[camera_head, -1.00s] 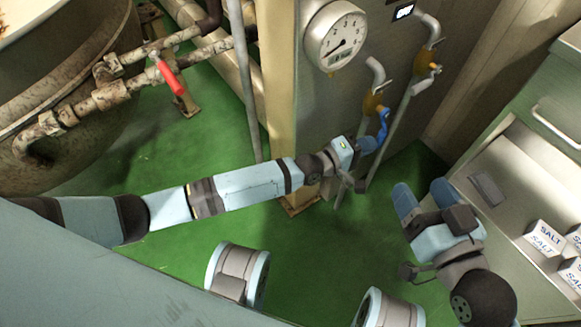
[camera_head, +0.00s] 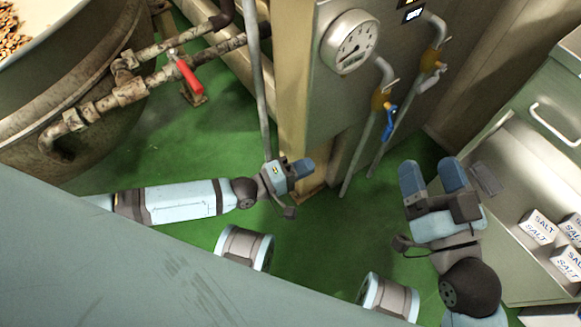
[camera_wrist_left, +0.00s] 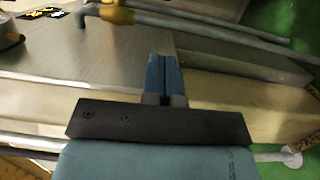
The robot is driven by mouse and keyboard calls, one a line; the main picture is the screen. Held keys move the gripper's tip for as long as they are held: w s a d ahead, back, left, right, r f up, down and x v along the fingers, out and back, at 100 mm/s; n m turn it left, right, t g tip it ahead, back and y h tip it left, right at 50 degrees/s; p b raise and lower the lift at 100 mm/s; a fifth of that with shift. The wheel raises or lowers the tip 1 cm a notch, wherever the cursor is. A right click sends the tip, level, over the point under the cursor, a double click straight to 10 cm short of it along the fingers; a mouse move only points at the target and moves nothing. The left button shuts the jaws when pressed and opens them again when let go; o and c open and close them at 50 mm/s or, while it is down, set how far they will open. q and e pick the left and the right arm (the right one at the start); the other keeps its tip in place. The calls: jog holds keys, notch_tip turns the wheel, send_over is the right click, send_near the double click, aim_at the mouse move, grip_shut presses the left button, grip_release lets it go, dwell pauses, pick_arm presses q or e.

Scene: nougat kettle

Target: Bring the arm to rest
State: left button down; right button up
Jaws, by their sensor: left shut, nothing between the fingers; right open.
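My left arm comes in from the left in the head view. Its gripper (camera_head: 305,167) is shut and empty. It hangs over the green floor in front of the beige post, apart from the pipes and the blue-handled valve (camera_head: 389,122). In the left wrist view the closed blue fingers (camera_wrist_left: 165,80) point at the grey cabinet and hold nothing. My right gripper (camera_head: 430,177) is open and empty at the right, its two blue fingers apart, near the salt shelf.
A large kettle (camera_head: 100,80) with a red-handled valve (camera_head: 187,76) stands at the left. A pressure gauge (camera_head: 350,42) is on the cabinet. Several salt boxes (camera_head: 538,227) sit on the shelf at the right. Green floor (camera_head: 330,235) lies open between.

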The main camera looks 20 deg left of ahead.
pick_arm(q)
jog(key=v, duration=0.4)
jog(key=shift+r+p, duration=0.1)
jog(key=shift+p, duration=0.2)
